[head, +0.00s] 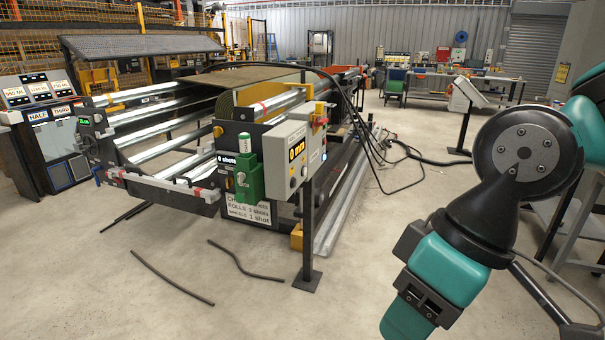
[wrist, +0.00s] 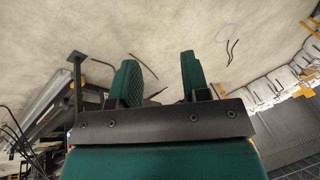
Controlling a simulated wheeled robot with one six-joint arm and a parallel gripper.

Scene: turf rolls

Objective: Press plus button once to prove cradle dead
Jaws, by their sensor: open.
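The cradle (head: 165,120) is a dark frame with shiny metal rollers and a turf sheet (head: 240,76) over it, left of centre in the head view. A grey control box (head: 280,140) stands on a dark post at its near right corner. It has a small yellow display and round knobs or buttons; I cannot make out a plus mark. A green unit (head: 249,178) hangs beside the box. My gripper (wrist: 158,78) is open and empty in the wrist view, its two green fingers apart over bare floor. In the head view my arm is at the right, away from the box.
Dark hoses (head: 172,278) lie on the floor in front of the cradle. Black cables loop down right of the box. A console (head: 42,125) with displays stands at left. A tilted panel on a stand (head: 467,95) is at back right. Floor between box and arm is mostly clear.

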